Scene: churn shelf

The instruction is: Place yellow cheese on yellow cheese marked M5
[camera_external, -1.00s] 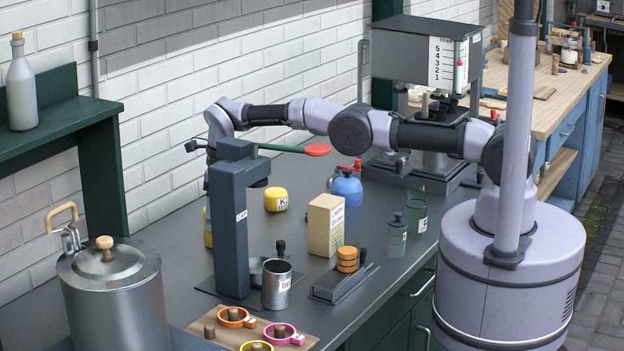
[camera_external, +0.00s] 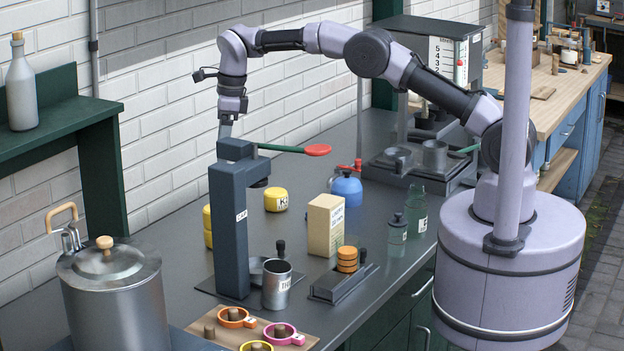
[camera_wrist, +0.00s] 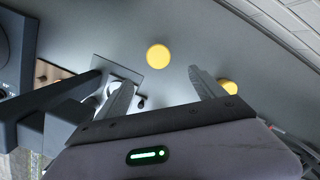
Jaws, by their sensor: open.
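A yellow cheese with a dark-lettered label starting with K (camera_external: 276,199) stands on the grey counter behind the press. Two yellow cheeses (camera_external: 207,226) appear stacked one on the other left of the press, which partly hides them. No M5 mark is readable. The wrist view shows two round yellow tops, one beyond my fingers (camera_wrist: 158,56) and one beside the right finger (camera_wrist: 229,87); I cannot tell which is which. My gripper (camera_wrist: 160,78) is open and empty, pointing down. In the external view it is above the stack and the press, its tips partly hidden.
The dark press (camera_external: 229,235) with a red-tipped lever (camera_external: 317,150) stands close below my gripper. A beige carton (camera_external: 325,225), blue kettle (camera_external: 346,189), metal cup (camera_external: 276,285) and green jar (camera_external: 417,213) stand around. The brick wall is behind.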

